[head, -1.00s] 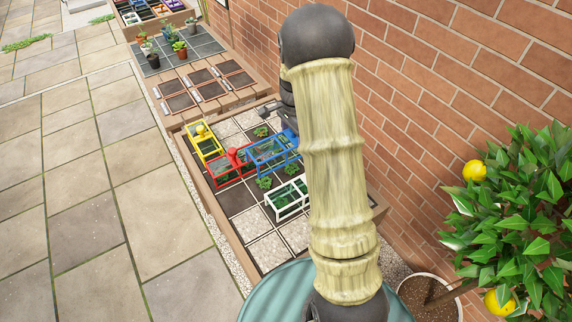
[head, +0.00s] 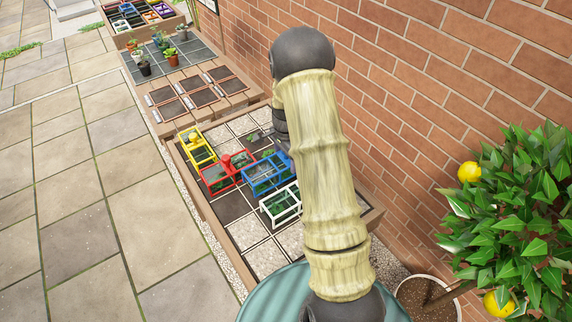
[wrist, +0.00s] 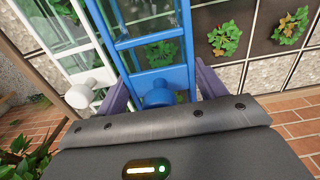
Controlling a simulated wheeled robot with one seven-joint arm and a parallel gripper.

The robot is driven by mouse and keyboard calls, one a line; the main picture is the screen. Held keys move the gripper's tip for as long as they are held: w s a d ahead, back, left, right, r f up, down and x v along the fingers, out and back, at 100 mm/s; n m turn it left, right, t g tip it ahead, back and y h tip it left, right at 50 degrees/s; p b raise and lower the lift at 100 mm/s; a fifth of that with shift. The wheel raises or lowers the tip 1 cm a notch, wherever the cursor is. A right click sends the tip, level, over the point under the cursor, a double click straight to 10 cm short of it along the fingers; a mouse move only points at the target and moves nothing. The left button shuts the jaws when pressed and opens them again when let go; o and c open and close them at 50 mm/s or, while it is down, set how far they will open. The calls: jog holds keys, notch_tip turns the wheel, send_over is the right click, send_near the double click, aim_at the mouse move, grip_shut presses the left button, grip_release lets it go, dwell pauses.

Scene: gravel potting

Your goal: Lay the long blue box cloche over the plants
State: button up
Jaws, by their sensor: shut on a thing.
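The long blue box cloche (head: 266,178) has a blue frame with clear panes and is at the raised bed, between the red and white cloches. It also fills the middle of the wrist view (wrist: 152,41), with green plants (wrist: 160,53) seen through its panes. My gripper (wrist: 159,93) is shut on the cloche's blue knob, one finger on each side. In the head view my arm hides the fingers. The cloche looks low over the tiles; I cannot tell whether its rim touches them. Two leafy plants (wrist: 224,39) (wrist: 291,25) stand uncovered to its right in the wrist view.
A white cloche (head: 281,205) stands close beside the blue one, its white knob (wrist: 92,90) near my left finger. A red cloche (head: 224,175) and a yellow cloche (head: 198,147) stand on the other side. The brick wall (head: 440,120) runs along the right.

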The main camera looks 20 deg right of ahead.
aim_at(286, 159)
jog(key=shift+f, duration=1.8)
jog(key=shift+f, duration=0.15)
jog(key=o, duration=1.1)
jog(key=shift+o, duration=0.2)
notch_tip(286, 159, up, 12)
jog(key=shift+r+b, duration=0.15)
jog(key=shift+b, duration=0.35)
